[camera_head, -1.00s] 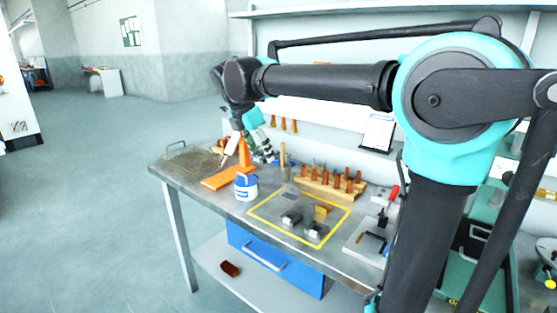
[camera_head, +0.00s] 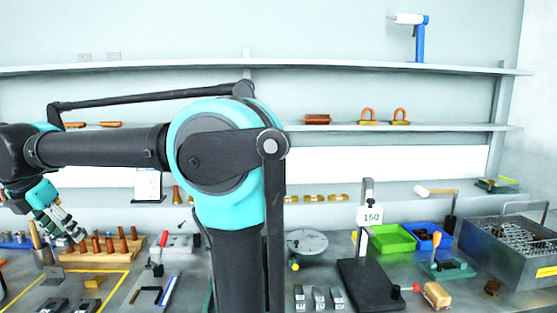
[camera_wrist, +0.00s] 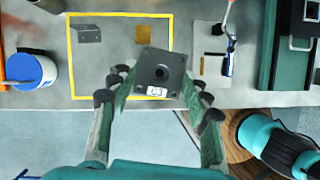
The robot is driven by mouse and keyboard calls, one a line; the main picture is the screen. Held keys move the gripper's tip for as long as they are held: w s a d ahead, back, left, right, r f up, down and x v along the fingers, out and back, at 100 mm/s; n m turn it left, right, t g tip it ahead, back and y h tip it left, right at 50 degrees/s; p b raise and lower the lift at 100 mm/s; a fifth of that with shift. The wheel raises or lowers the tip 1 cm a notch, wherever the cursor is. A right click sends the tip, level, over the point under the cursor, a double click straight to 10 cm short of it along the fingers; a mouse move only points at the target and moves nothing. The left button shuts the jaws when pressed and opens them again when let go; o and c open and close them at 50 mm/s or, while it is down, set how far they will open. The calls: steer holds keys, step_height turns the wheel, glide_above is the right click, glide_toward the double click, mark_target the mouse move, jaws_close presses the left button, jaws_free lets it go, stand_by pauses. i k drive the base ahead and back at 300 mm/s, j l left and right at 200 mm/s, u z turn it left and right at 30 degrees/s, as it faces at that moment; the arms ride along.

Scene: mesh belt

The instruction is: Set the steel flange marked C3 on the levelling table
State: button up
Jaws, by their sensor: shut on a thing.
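My gripper (camera_wrist: 157,92) is shut on a dark square steel flange (camera_wrist: 148,62) with a round boss, a centre hole and corner holes. A white label is on its near edge; I cannot read it surely. The flange is held above the bench front, and floor shows below it in the wrist view. In the head view my gripper (camera_head: 68,230) is at the far left by the peg rack, and the flange cannot be made out there. A round grey plate with a yellow knob (camera_head: 305,241) stands mid-bench; I cannot confirm that it is the levelling table.
A yellow outline (camera_wrist: 70,60) on the bench holds a bracket (camera_wrist: 88,34) and a brass block (camera_wrist: 142,34).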

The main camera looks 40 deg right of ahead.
mark_target(498, 181)
steer(key=k+l+z, duration=0.1)
steer(key=l, duration=0.2)
steer(key=k+l, duration=0.15)
steer(key=l, duration=0.2)
steer(key=k+l+z, duration=0.15)
steer(key=l, duration=0.15)
steer(key=k+l+z, duration=0.1)
steer(key=l, duration=0.2)
steer(key=l+z, duration=0.95)
steer(key=l, duration=0.2)
steer(key=l+z, duration=0.15)
steer(key=l, duration=0.25)
steer(key=i+l+z, duration=0.1)
steer(key=l, duration=0.35)
steer(key=i+l+z, duration=0.15)
steer(key=l, duration=0.25)
